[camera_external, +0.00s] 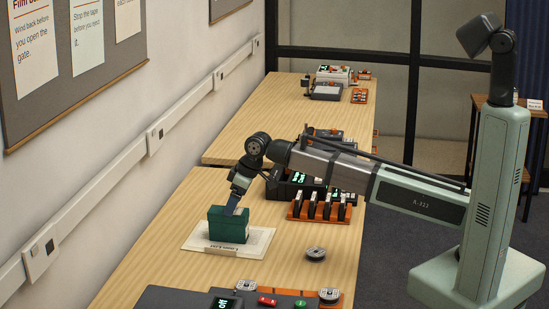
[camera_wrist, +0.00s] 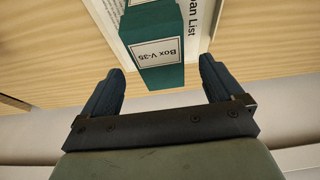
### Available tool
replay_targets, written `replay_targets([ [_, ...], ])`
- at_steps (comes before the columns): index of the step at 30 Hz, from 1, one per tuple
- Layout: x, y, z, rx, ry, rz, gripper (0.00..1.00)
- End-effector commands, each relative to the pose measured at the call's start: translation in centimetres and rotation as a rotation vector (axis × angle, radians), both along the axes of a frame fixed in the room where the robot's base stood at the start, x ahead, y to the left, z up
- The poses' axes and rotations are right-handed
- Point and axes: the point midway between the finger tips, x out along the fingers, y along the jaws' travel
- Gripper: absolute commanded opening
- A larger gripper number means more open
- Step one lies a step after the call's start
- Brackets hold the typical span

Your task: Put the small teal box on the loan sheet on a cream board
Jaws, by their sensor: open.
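The small teal box (camera_external: 229,226) stands upright on the pale loan sheet, which lies on a cream board (camera_external: 264,241) on the near table. In the wrist view the box (camera_wrist: 158,78) shows a white label reading "Box V-35", and the sheet (camera_wrist: 196,20) shows the end of the word "List". My gripper (camera_external: 238,205) is at the top of the box in the external view. In the wrist view my gripper (camera_wrist: 158,78) is open, with one finger on each side of the box and visible gaps between. The box's far side is hidden.
An orange rack (camera_external: 320,210) with dark upright items stands right of the board. A round metal reel (camera_external: 316,254) lies to the front right. A dark console (camera_external: 190,298) with buttons is at the front edge. The wall runs along the left.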

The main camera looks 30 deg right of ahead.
Motion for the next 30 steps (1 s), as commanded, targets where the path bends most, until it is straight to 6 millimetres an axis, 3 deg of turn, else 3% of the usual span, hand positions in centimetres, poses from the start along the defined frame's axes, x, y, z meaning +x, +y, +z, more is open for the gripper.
replay_targets([
  [6, -0.8, -0.8, 2.9, 0.002, -0.002, 0.000, 0.94],
  [12, -1.2, -1.2, 4.2, 0.001, -0.001, 0.000, 0.94],
  [30, -1.3, -1.3, 4.5, 0.000, -0.001, 0.000, 0.94],
])
